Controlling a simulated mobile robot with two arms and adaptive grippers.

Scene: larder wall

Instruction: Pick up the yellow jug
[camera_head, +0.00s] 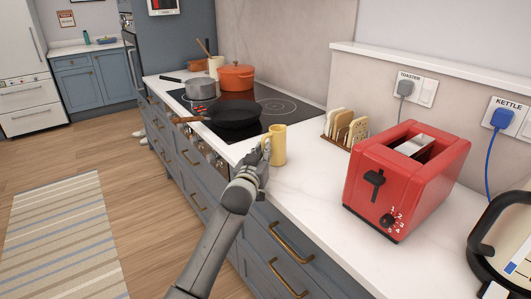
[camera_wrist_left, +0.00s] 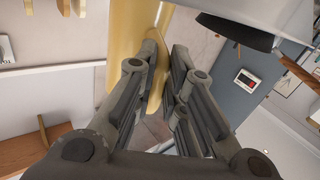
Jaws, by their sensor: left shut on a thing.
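The yellow jug (camera_head: 279,146) is upright at the left front part of the white counter, by the cooktop's near corner. I cannot tell whether its base touches the counter. My left gripper (camera_head: 264,150) is at the jug's left side. In the left wrist view the jug (camera_wrist_left: 134,50) fills the top middle, and the fingers of the left gripper (camera_wrist_left: 163,62) are shut on its handle (camera_wrist_left: 158,75). The fingers hide part of the handle. My right gripper is not in view.
A black frying pan (camera_head: 235,115) sits on the cooktop (camera_head: 285,107) just behind the jug. A rack with bread slices (camera_head: 342,126) stands to its right, then a red toaster (camera_head: 405,180). The counter (camera_head: 310,185) in front of the rack is clear.

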